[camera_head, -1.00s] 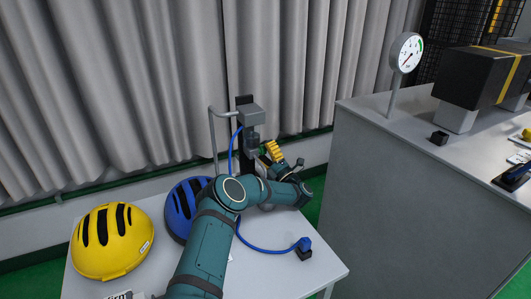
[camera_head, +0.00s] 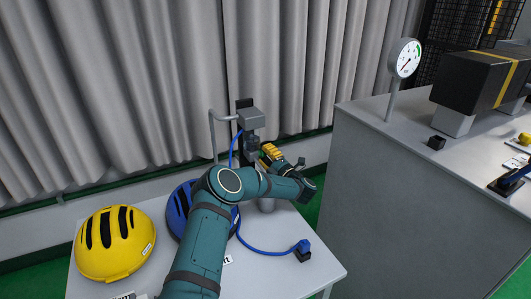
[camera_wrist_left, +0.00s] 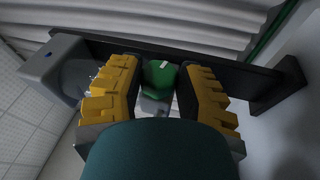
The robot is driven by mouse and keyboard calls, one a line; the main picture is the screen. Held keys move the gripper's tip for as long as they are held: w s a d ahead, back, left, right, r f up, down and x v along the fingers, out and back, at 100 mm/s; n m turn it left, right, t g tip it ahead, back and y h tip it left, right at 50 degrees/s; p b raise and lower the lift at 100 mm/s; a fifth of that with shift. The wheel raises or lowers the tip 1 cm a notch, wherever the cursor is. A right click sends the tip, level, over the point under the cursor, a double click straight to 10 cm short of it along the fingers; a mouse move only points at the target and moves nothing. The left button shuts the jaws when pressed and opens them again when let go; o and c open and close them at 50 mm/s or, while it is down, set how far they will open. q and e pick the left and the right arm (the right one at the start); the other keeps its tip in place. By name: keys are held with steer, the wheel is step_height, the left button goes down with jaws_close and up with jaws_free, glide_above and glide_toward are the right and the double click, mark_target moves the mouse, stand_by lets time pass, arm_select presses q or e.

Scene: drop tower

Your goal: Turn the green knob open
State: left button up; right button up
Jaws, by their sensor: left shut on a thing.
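The green knob (camera_wrist_left: 160,75) shows in the left wrist view between the two yellow fingers of my left gripper (camera_wrist_left: 160,92). My left gripper is shut on the knob. In the head view my left gripper (camera_head: 270,153) is at the grey upright device (camera_head: 251,119) at the back of the white table. There the knob is mostly hidden by the fingers and the arm, and its turn angle cannot be read. My right gripper is in neither view.
A yellow helmet (camera_head: 115,242) and a blue helmet (camera_head: 178,212) sit on the white table (camera_head: 325,266). A blue hose (camera_head: 262,249) runs to a blue connector (camera_head: 303,246). A gauge (camera_head: 405,58) stands on the grey counter (camera_head: 365,112) at right. Grey curtains hang behind.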

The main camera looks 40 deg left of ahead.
arm_select(q)
steer(key=shift+a+r, duration=0.1)
steer(key=shift+r, duration=0.15)
steer(key=o, duration=1.1)
steer(key=shift+o, duration=0.2)
steer(key=shift+f, duration=0.1)
steer(key=v, duration=1.2)
steer(key=shift+f, duration=0.1)
